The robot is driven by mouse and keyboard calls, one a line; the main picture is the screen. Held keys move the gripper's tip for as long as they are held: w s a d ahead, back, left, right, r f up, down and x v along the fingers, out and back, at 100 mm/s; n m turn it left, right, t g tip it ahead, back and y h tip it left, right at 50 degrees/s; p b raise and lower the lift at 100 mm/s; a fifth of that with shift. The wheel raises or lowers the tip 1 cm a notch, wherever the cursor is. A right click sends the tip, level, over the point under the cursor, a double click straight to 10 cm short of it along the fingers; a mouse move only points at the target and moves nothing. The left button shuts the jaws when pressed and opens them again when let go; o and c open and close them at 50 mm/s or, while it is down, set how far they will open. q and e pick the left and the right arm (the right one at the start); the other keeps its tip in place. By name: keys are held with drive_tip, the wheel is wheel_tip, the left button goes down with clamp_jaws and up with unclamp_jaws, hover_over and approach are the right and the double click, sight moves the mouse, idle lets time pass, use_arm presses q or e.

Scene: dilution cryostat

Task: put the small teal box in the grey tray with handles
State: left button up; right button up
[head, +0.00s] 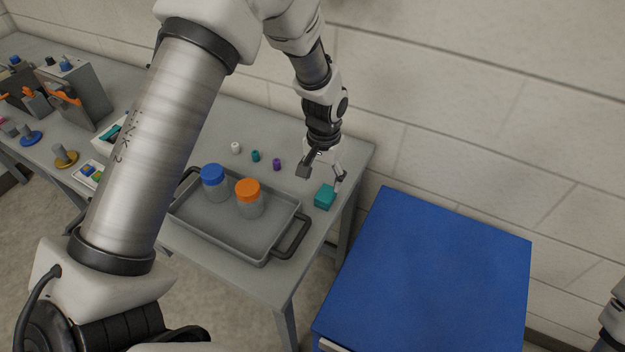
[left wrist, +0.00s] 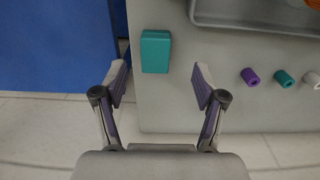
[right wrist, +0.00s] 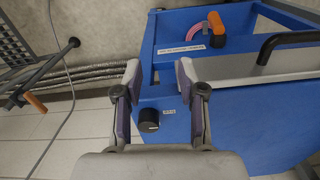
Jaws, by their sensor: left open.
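The small teal box (head: 325,196) stands on the grey table near its right end, to the right of the tray. It also shows in the left wrist view (left wrist: 155,51), ahead of the fingers. The grey tray with handles (head: 215,235) lies on the table and holds a blue-lidded jar (head: 213,182) and an orange-lidded jar (head: 249,198). My left gripper (head: 322,175) is open and empty, above and just behind the teal box. My right gripper (right wrist: 160,95) shows in the right wrist view with its fingers apart and nothing between them.
Small white (head: 236,147), teal (head: 255,155) and purple (head: 277,164) pieces stand behind the tray. A blue cabinet (head: 430,265) stands right of the table, across a gap. Grey equipment (head: 75,88) stands at the table's far left. The wall runs close behind.

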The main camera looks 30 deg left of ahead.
sight(325, 194)
use_arm(q)
drive_tip(key=shift+w+d+f, duration=0.1)
drive_tip(key=shift+d+f, duration=0.15)
drive_tip(key=shift+f, duration=0.35)
drive_tip(key=shift+w+d+f, duration=0.1)
drive_tip(key=shift+d+f, duration=0.15)
drive_tip(key=shift+f, duration=0.35)
drive_tip(key=f, duration=0.1)
drive_tip(key=f+p, duration=0.1)
drive_tip(key=f, duration=0.2)
drive_tip(key=shift+w+a+f, duration=0.2)
drive_tip(key=shift+a+f, duration=0.15)
drive_tip(key=shift+f, duration=0.05)
drive_tip(key=shift+d, duration=0.15)
use_arm(e)
drive_tip(key=shift+d+r, duration=0.25)
drive_tip(key=shift+r, duration=0.4)
use_arm(q)
drive_tip(key=c, duration=1.3)
drive_tip(key=shift+r+p, duration=0.2)
drive_tip(key=shift+p, duration=0.15)
use_arm(e)
drive_tip(key=shift+r, duration=0.15)
